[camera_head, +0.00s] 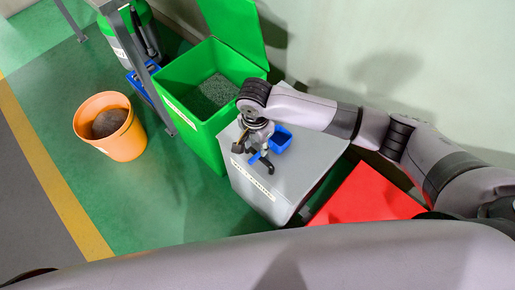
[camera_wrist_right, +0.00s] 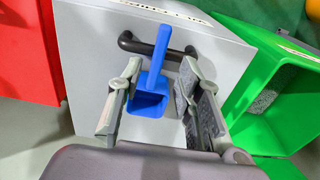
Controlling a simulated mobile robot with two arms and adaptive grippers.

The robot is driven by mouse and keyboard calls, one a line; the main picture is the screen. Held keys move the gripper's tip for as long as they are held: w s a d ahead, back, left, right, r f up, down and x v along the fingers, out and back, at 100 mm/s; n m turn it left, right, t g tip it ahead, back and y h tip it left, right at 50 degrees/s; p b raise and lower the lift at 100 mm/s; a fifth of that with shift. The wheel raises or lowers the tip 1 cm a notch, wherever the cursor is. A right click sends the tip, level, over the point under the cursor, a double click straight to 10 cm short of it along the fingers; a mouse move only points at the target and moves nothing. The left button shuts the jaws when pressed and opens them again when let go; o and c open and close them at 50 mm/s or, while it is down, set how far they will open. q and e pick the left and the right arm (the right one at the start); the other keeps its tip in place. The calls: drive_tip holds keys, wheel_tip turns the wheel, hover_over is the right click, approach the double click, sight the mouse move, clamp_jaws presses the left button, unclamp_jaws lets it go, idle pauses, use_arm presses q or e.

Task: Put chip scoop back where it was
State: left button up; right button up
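The chip scoop (camera_head: 281,140) is blue, with a square pan and a straight handle. It is at the top of the grey bin (camera_head: 240,172), beside the bin's black handle. In the right wrist view the scoop (camera_wrist_right: 150,102) is between the two fingers of my right gripper (camera_wrist_right: 160,100), its handle crossing the black bar handle (camera_wrist_right: 135,43). Gaps show between the fingers and the scoop's handle, so the gripper is open. In the head view my right gripper (camera_head: 258,150) is low over the lid and partly hides the scoop. My left gripper is not in view.
A green bin (camera_head: 200,125) with its lid up holds grey chips, left of the grey bin. A red bin (camera_head: 368,195) is on the right. An orange bucket (camera_head: 125,143) stands on the green floor. A grey post (camera_head: 145,70) rises at the left. The wall is close behind.

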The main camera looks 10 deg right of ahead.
wheel_tip(320, 180, up, 8)
drive_tip(key=shift+s+p, duration=0.15)
drive_tip(key=shift+p, duration=0.15)
drive_tip(key=shift+a, duration=0.1)
drive_tip(key=shift+c, duration=0.3)
idle(0.8)
